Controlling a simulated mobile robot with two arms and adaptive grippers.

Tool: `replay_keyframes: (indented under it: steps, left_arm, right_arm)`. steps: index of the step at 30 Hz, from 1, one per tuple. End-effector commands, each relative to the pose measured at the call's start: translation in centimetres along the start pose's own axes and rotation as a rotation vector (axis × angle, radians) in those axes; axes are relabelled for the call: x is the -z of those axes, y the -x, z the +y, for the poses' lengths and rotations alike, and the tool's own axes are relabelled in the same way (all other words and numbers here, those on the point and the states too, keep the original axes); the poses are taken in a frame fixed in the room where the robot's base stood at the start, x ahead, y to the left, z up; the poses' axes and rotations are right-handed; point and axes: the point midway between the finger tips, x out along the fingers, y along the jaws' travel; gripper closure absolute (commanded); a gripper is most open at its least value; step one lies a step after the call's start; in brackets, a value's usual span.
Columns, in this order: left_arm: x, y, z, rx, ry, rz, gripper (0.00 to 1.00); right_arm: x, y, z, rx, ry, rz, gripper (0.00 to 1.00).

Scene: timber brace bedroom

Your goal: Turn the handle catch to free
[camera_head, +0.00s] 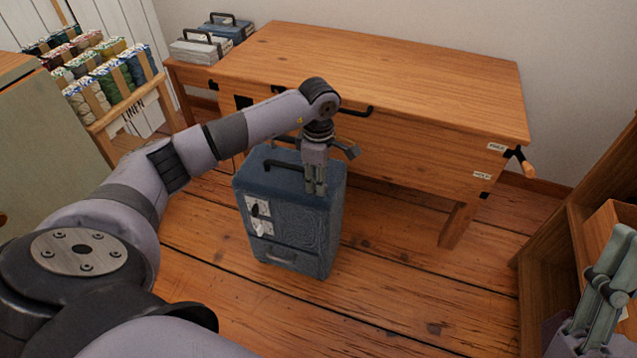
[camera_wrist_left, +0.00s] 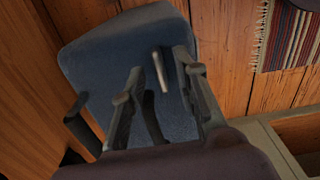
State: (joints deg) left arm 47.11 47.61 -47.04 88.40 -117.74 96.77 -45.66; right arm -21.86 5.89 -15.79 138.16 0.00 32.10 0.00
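A blue case (camera_head: 290,225) stands upright on the floor in front of the desk, with a dark carry handle (camera_head: 282,164) on top. I cannot read the plates. My left gripper (camera_head: 316,190) points down at the right part of the case top. In the left wrist view it is open (camera_wrist_left: 160,66), with a pale bar (camera_wrist_left: 160,70) between the fingertips over the blue case top (camera_wrist_left: 105,50). I cannot tell whether they touch it. My right gripper (camera_head: 602,290) is at the lower right; its opening is unclear.
The wooden desk (camera_head: 390,65) is close behind my left gripper, with a dark pull handle and small labels on its front. A wooden shelf (camera_head: 545,260) stands at the right. A crate of thread spools (camera_head: 125,115) is at the left. The floor (camera_head: 390,280) right of the case is clear.

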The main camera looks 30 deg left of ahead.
Motion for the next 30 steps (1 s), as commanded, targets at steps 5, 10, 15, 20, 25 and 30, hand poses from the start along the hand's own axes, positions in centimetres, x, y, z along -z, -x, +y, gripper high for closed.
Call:
replay_keyframes:
  steps: [5,10,15,20,25,30]
  left_arm:
    - [0.02,-0.78,-0.03,0.000,0.000,0.001,0.72]
    - [0.02,-0.81,-0.02,0.000,0.000,0.001,0.72]
    - [0.02,-0.79,-0.02,0.000,0.000,0.001,0.76]
    - [0.01,-0.78,-0.02,0.000,0.000,0.001,0.87]
    - [0.01,-0.78,-0.01,0.000,0.000,0.001,0.98]
    - [0.02,-0.77,-0.01,0.000,0.000,0.001,1.00]
  right_arm:
    - [1.01,0.14,-0.09,0.001,-0.003,0.056,0.60]
    - [1.14,0.12,-0.10,0.001,-0.003,0.061,0.60]
    - [1.12,0.12,-0.10,0.002,-0.003,0.060,0.60]
    - [1.12,0.12,-0.10,0.002,-0.003,0.060,0.60]
    - [1.13,0.11,-0.11,0.002,-0.003,0.060,0.60]
    - [1.13,0.11,-0.10,0.002,-0.003,0.060,0.60]
